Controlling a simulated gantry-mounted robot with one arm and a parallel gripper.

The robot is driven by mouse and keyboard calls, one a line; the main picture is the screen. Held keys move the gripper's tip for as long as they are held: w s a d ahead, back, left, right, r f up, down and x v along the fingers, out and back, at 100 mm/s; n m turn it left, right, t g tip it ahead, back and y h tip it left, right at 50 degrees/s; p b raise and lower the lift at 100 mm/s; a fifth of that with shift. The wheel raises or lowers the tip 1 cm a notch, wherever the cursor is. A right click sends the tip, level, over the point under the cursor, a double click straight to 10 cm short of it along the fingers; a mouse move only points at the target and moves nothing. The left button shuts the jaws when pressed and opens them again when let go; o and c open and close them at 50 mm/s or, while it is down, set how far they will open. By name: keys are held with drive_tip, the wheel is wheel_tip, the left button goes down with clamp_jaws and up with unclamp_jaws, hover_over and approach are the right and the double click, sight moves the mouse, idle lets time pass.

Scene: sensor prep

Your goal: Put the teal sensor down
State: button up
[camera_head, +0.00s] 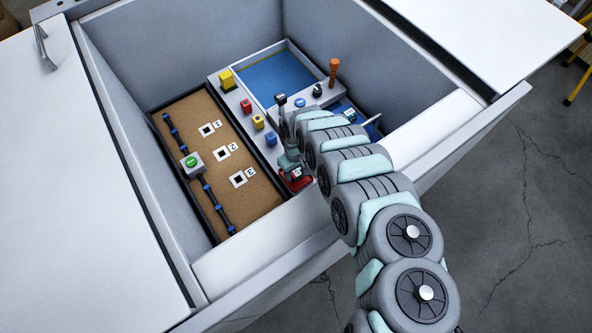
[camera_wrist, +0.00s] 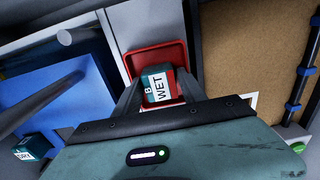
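The teal sensor (camera_wrist: 160,86), a small cube with a white label reading "B WET", is between the two fingers of my gripper (camera_wrist: 159,90) in the wrist view. The fingers touch its sides. The red tray (camera_wrist: 155,54) lies under and around the sensor; I cannot tell whether the sensor rests on its floor or hangs just above it. In the head view my gripper (camera_head: 293,168) points down over the red tray (camera_head: 299,184), and the arm hides part of it. A second teal cube (camera_wrist: 33,147), with a label that seems to read "DRY", sits at lower left in the wrist view.
A blue-floored tray (camera_head: 275,78) and an orange cylinder (camera_head: 333,70) stand behind. High bin walls surround everything.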

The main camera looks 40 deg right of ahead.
sight(296, 171)
drive_tip(key=shift+r, duration=0.1)
wheel_tip(296, 171, up, 12)
drive_tip(key=p, duration=0.5)
drive_tip(key=shift+p, duration=0.4)
drive_tip(key=shift+r, duration=0.15)
